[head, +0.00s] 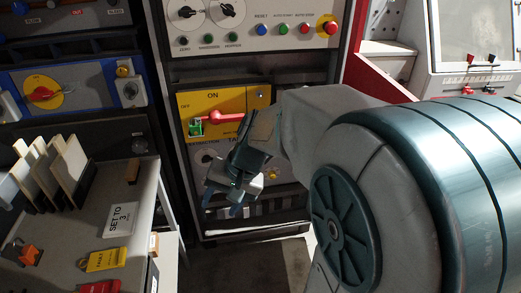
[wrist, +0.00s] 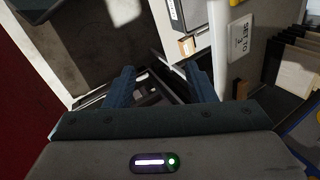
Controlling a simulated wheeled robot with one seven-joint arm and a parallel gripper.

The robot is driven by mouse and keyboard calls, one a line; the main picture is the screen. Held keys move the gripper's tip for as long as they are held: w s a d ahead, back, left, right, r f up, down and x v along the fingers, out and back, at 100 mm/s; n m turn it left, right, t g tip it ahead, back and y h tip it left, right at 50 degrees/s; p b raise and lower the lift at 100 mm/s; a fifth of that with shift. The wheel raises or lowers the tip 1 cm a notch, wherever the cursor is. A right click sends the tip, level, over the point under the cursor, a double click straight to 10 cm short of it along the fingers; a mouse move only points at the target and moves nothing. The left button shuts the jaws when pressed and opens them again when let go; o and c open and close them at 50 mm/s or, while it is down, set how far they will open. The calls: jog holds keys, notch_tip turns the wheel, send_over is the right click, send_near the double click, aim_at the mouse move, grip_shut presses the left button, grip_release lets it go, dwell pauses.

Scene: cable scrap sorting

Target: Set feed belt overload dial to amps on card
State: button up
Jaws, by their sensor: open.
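A white card (head: 121,220) reading "SET TO 3" lies on the grey bench at left; it also shows in the wrist view (wrist: 240,40). My gripper (head: 225,203) is open and empty, in front of the lower part of the middle cabinet. In the wrist view its two blue fingers (wrist: 160,72) stand apart with nothing between them. A pale panel with a small dial (head: 207,156) is partly hidden behind my gripper. A red knob on a yellow disc (head: 42,95) is on the blue panel at left. I cannot read which dial is the feed belt overload dial.
A yellow panel (head: 255,95) with a red handle and green lock is above my gripper. Two black knobs (head: 228,9) and coloured buttons are higher up. Upright boards (head: 68,160), a yellow tag (head: 107,259) and an orange clip (head: 28,254) are on the bench.

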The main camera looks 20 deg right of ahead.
jog(key=w+d+f+m+t+y+b, duration=0.2)
jog(key=w+f+m+b, duration=0.2)
jog(key=w+f, duration=0.25)
jog(key=w+d+f+m+t+y+b, duration=0.2)
jog(key=w+d+f+m+b, duration=0.1)
jog(key=w+f+b, duration=0.4)
jog(key=w+d+f+m+t+b, duration=0.45)
jog(key=w+d+f+m, duration=0.3)
jog(key=w+d, duration=0.3)
jog(key=d+f+m+t+h+b, duration=0.25)
jog(key=d+f+m+h, duration=0.2)
jog(key=d+f, duration=0.4)
jog(key=d+f+m+t+h+b, duration=0.2)
jog(key=d+f+m+h+b, duration=0.3)
jog(key=d, duration=0.7)
jog(key=d+f+m+t+h+b, duration=0.25)
jog(key=d+f+m, duration=0.35)
jog(key=d+f, duration=0.4)
jog(key=w+d+b, duration=0.2)
jog(key=w, duration=0.4)
jog(key=w+d+r+h+b, duration=0.1)
jog(key=w+b, duration=0.1)
jog(key=w, duration=0.5)
jog(key=shift+d+r+b, duration=0.15)
jog(key=shift+d+b, duration=0.2)
jog(key=shift+d, duration=0.05)
jog(key=c, duration=1)
